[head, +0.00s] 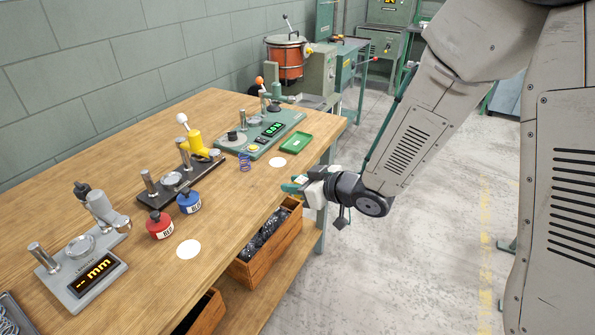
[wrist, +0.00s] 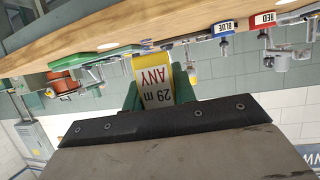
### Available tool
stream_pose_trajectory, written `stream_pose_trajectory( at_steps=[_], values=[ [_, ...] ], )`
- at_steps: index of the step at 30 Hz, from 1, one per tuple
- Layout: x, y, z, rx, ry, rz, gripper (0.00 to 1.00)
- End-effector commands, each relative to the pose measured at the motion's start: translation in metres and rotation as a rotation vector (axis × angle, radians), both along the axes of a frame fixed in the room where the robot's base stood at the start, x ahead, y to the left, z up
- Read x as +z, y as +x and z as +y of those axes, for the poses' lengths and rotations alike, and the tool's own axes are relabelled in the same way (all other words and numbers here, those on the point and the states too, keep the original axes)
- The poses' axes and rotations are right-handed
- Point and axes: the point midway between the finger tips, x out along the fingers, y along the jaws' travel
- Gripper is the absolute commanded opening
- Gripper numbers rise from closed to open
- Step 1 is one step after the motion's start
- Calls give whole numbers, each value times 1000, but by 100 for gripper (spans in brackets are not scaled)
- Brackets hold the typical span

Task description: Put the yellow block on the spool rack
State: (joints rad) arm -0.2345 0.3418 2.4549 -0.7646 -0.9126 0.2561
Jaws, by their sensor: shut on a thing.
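My gripper (head: 296,187) is at the front edge of the wooden workbench, on its right side in the head view. In the wrist view, its green fingers (wrist: 157,92) are shut on a yellow block (wrist: 155,70) with a white label reading "ANY" and "29 m", seen upside down. In the head view the block is hidden or too small to tell at the gripper. I cannot tell which thing is the spool rack.
The workbench (head: 225,195) holds a grey gauge station (head: 85,290), a red container (head: 159,226), a blue container (head: 189,202), a black-based station with a yellow lever (head: 195,143), a green station (head: 262,132) and a green tray (head: 296,142). A wooden crate (head: 262,262) sits below.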

Motion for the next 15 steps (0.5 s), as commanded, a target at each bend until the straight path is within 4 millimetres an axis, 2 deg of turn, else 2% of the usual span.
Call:
stream_pose_trajectory(
  at_steps=[4, 8, 11, 15],
  values=[
    [2, 2, -2, -4, 0, -1, 5],
    [8, 18, -12, -87, 1, -1, 5],
    [2, 39, -36, -209, 0, 3, 5],
    [-17, 68, -92, -440, -1, 6, 5]
  ],
)
